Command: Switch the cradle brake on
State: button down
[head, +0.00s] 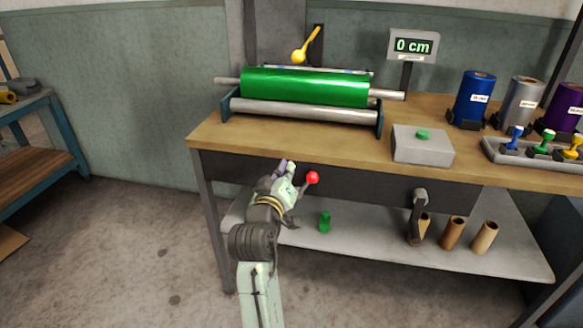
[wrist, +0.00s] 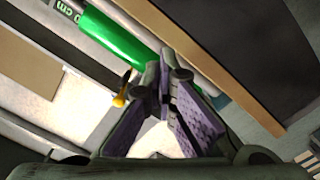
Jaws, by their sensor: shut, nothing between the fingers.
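A red ball knob (head: 313,178) on a short lever sits at the dark front apron of the bench, below the roller cradle (head: 229,106); no label on it can be read. My gripper (head: 287,167) is shut and empty, just left of the red knob and in front of the apron. Whether it touches the lever cannot be told. In the wrist view my purple-padded fingers (wrist: 164,80) come together at their tips, and the red knob does not show there. A green foil roll (head: 305,87) lies in the cradle, also seen in the wrist view (wrist: 113,37).
A yellow-handled lever (head: 305,50) stands behind the cradle. A display (head: 413,46) reads 0 cm. A grey box with a green button (head: 423,135) is on the bench top (head: 205,133). A crank (head: 418,205) hangs from the apron. Tubes (head: 452,233) stand on the lower shelf.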

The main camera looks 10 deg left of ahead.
jog(key=s+b, duration=0.1)
jog(key=s, duration=0.5)
